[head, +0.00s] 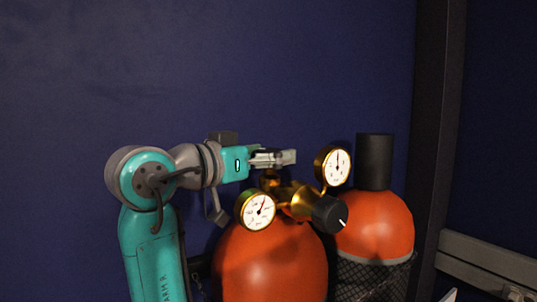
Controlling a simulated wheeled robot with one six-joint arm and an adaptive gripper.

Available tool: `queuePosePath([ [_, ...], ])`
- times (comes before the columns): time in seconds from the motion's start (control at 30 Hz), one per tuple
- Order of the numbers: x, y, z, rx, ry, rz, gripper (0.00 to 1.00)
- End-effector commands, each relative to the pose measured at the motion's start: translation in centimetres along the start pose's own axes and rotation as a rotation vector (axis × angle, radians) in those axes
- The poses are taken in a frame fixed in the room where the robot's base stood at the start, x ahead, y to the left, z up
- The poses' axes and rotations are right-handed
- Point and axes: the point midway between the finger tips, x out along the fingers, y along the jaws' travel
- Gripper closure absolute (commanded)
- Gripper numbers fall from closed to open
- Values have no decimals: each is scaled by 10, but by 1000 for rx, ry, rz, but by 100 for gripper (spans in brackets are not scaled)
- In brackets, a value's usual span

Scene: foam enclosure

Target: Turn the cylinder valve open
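An orange gas cylinder (270,262) stands upright at the bottom centre. A brass valve and regulator body (291,196) sits on its top. A round black knob (330,214) with a white mark faces forward right. One brass-rimmed gauge (256,210) is on the left of the body, and another gauge (333,166) is higher on the right. My gripper (290,157) points right, just above the brass body and left of the upper gauge. Its fingers overlap in this side view, so their opening does not show. I cannot tell whether it touches the brass stem below.
A second orange cylinder (372,225) with a black cap (375,160) and dark mesh around its lower part stands behind on the right. A dark post (436,120) and a grey rail (488,262) are farther right. The blue wall area above is clear.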

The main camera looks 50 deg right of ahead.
Motion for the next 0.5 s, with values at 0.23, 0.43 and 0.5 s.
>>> queuePosePath([
  [0.23,0,0,0,0,0,0,64],
  [0.43,0,0,0,0,0,-4,80],
  [0.5,0,1,0,2,-1,-24,80],
])
